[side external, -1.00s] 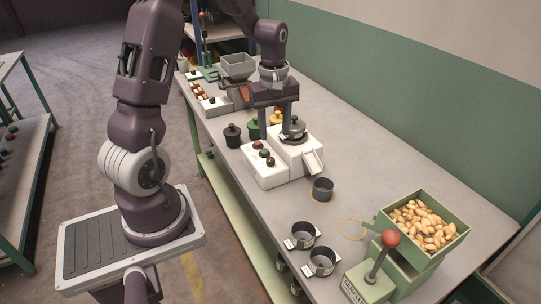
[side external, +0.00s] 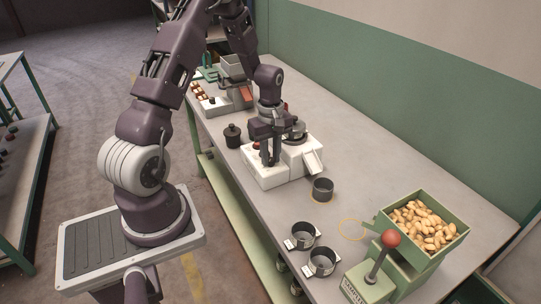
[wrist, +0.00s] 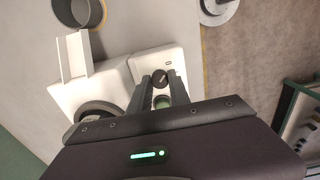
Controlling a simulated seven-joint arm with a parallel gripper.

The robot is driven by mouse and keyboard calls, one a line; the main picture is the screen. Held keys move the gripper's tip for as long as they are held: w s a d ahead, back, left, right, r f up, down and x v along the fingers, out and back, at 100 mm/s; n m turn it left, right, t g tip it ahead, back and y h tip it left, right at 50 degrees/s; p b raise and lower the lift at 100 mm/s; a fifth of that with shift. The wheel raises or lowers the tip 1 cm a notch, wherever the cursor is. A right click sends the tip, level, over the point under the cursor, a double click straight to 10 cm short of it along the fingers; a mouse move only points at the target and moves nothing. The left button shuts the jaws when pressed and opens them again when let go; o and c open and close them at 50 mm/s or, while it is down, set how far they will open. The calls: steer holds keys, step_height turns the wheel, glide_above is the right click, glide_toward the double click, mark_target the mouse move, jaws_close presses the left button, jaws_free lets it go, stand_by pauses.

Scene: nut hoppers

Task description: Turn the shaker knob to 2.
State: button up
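A white machine (side external: 296,165) with a chute stands on the bench, with a low white control box at its front (side external: 262,180). In the wrist view a small dark knob (wrist: 160,77) sits on the box, near a green button (wrist: 162,101). My gripper (side external: 271,160) points down over this box. In the wrist view its two fingers (wrist: 159,79) are apart, with the knob showing between their tips. I cannot tell whether they touch it. The fingers hide the knob in the side view. No dial number is readable.
A dark cup (side external: 322,189) stands below the chute, and two more cups (side external: 303,236) are nearer the front. A green bin of nuts (side external: 425,226) and a red-ball lever (side external: 390,239) are at right. A dark container (side external: 232,136) stands left of the machine.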

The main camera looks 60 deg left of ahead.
jaws_close()
steer(key=shift+m, duration=0.3)
steer(key=m, duration=0.3)
steer(key=shift+m, duration=0.4)
steer(key=m, duration=0.3)
steer(key=shift+m, duration=0.4)
steer(key=m, duration=0.5)
steer(key=shift+m, duration=2.3)
